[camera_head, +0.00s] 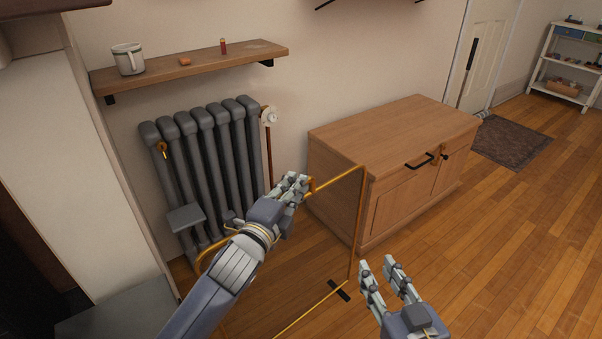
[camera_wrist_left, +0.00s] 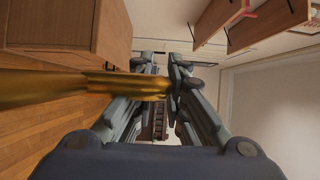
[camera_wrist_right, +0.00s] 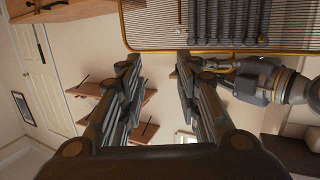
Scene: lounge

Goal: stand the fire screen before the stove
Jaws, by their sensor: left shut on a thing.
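The fire screen is a see-through mesh panel with a thin gold frame (camera_head: 359,225) and a dark foot (camera_head: 339,291). It stands out over the wooden floor in front of the radiator. My left gripper (camera_head: 299,186) is shut on its top bar; the gold bar (camera_wrist_left: 85,87) runs between the fingers in the left wrist view. My right gripper (camera_head: 386,268) is open and empty, to the right of the screen and apart from it. The right wrist view shows the mesh and gold edge (camera_wrist_right: 150,48) beyond its fingers. I cannot clearly make out the stove; only a dark recess shows at the far left.
A grey radiator (camera_head: 205,150) stands against the wall under a shelf (camera_head: 200,67) with a mug (camera_head: 128,59). A wooden cabinet (camera_head: 400,165) stands behind the screen to the right. A grey slab (camera_head: 120,310) lies at lower left.

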